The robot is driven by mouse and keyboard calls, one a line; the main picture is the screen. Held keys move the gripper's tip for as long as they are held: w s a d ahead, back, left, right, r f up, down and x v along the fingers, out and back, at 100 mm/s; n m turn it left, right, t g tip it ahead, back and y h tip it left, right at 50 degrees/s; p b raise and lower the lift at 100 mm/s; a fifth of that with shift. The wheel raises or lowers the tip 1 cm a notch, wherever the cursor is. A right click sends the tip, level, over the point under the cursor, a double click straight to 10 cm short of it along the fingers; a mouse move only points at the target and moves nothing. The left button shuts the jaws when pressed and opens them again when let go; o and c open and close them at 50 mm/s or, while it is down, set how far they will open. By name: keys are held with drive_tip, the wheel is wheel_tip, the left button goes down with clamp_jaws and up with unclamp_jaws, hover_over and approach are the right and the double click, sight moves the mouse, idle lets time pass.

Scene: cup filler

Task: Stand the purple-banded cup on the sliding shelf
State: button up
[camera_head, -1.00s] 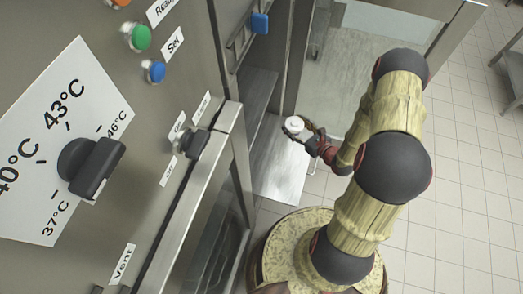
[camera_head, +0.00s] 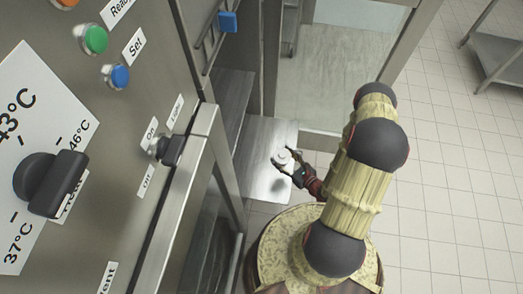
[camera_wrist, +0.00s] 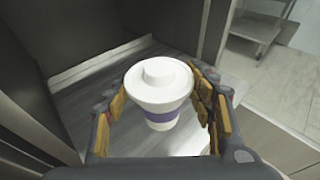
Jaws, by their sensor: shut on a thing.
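The purple-banded cup (camera_wrist: 158,98) is white with a white lid and stands upright between the fingers of my gripper (camera_wrist: 162,112) in the wrist view. Its purple band shows low on its side. My gripper is shut on the cup, with a finger on each side. In the head view the small white cup (camera_head: 283,156) and my gripper (camera_head: 284,164) appear over the bright metal sliding shelf (camera_head: 256,182). A dark shadow lies on the shelf below them. I cannot tell the gap between cup and shelf.
A steel cabinet front with a black dial (camera_head: 50,183), a green button (camera_head: 94,39) and a blue button (camera_head: 117,76) fills the left. A blue-ended handle (camera_head: 228,22) is above the shelf. A steel table (camera_head: 500,55) stands far right; the tiled floor is clear.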

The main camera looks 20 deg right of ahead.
drive_tip(key=shift+w+f+b, duration=2.4)
drive_tip(key=shift+w+f, duration=3.45)
drive_tip(key=shift+f, duration=0.1)
drive_tip(key=shift+f, duration=0.1)
drive_tip(key=o, duration=1.3)
drive_tip(key=shift+c, duration=0.2)
